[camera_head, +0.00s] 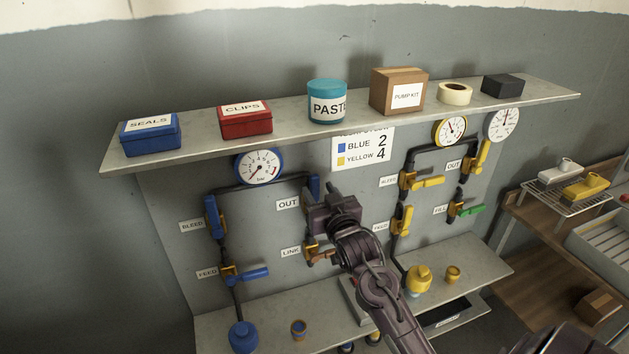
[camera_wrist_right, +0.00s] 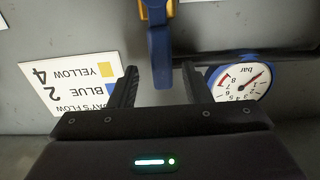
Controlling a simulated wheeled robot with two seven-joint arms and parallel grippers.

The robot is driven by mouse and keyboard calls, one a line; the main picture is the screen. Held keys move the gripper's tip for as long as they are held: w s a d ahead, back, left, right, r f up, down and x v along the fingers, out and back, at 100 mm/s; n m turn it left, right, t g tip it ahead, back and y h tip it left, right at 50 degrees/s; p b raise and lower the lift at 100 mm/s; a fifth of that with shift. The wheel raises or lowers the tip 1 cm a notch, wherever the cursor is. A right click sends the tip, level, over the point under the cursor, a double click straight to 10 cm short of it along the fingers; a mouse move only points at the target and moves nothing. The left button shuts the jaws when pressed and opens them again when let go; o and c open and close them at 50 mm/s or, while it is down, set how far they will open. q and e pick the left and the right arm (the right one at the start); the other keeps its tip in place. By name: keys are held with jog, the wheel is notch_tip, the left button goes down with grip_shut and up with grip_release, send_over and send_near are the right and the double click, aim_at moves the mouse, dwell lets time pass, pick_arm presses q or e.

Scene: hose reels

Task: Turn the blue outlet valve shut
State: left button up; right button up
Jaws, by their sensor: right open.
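The blue outlet valve handle (camera_head: 314,186) stands upright beside the OUT label (camera_head: 287,204) on the blue line, partly hidden by my right gripper. In the right wrist view, which is upside down, the blue handle (camera_wrist_right: 161,58) extends from its yellow body (camera_wrist_right: 157,8) toward the space between my fingers. My right gripper (camera_head: 323,188) is open in front of the panel, its fingers (camera_wrist_right: 160,84) on either side of the handle's line. I cannot tell whether they touch it. The blue-rimmed gauge (camera_head: 260,167) is to the left. My left gripper is out of view.
A shelf (camera_head: 190,143) above holds boxes, a PASTE tub (camera_head: 327,101) and tape. The blue BLEED valve (camera_head: 212,216), blue FEED valve (camera_head: 249,274) and LINK valve (camera_head: 312,252) are nearby. Yellow-line valves (camera_head: 428,183) stand to the right. A lower ledge (camera_head: 265,335) holds pots.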

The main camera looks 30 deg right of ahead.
aim_at(316, 188)
jog(key=shift+p+x, duration=0.5)
jog(key=shift+x, duration=1.3)
jog(key=shift+a, duration=0.1)
jog(key=shift+f, duration=0.1)
grip_shut()
